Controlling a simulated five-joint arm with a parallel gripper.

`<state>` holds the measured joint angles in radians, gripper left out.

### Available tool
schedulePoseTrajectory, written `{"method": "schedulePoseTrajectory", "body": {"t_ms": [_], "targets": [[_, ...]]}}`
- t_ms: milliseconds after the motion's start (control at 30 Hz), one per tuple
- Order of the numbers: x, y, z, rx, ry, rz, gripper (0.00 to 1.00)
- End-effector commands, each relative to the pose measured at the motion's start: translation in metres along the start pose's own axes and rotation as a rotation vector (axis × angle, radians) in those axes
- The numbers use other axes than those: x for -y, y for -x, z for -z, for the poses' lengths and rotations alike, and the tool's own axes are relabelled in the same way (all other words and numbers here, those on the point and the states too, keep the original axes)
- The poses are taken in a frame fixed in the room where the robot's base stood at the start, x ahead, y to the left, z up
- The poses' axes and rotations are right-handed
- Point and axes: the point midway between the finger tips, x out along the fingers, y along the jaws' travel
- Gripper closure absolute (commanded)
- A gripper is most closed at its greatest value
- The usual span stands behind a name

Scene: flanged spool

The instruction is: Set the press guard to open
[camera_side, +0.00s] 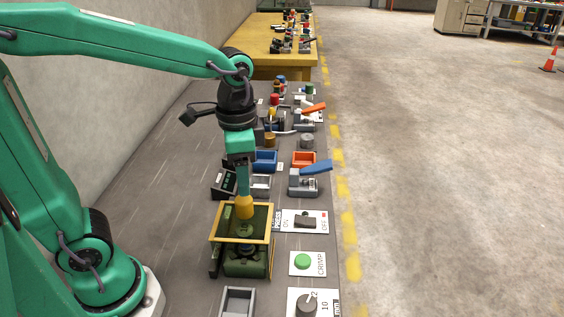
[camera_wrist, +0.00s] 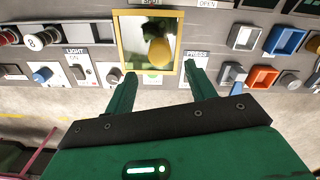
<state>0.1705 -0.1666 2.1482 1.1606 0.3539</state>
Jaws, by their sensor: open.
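The press guard (camera_side: 240,242) is a yellow rectangular frame around a see-through panel, on a dark green press (camera_side: 245,264) at the front of the bench in the side view. In the wrist view the guard (camera_wrist: 118,45) lies just beyond my fingertips. A yellow rounded part (camera_wrist: 159,54) of the press shows inside the frame. My gripper (camera_side: 242,192) points down above the press. In the wrist view its two fingers (camera_wrist: 160,74) are spread apart with nothing between them. Whether a finger touches the frame cannot be told. The guard's hinge is hidden.
Behind are blue (camera_side: 265,160) and orange (camera_side: 303,158) trays and a blue-handled clamp (camera_side: 316,168). The bench left of the press is clear.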

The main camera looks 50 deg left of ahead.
Motion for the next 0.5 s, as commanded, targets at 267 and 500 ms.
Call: {"method": "schedulePoseTrajectory", "body": {"t_ms": [267,500], "targets": [[0.0,-0.005,0.0,0.002,0.0,-0.001,0.45],[0.0,-0.026,-0.001,0.003,0.001,-0.001,0.45]]}}
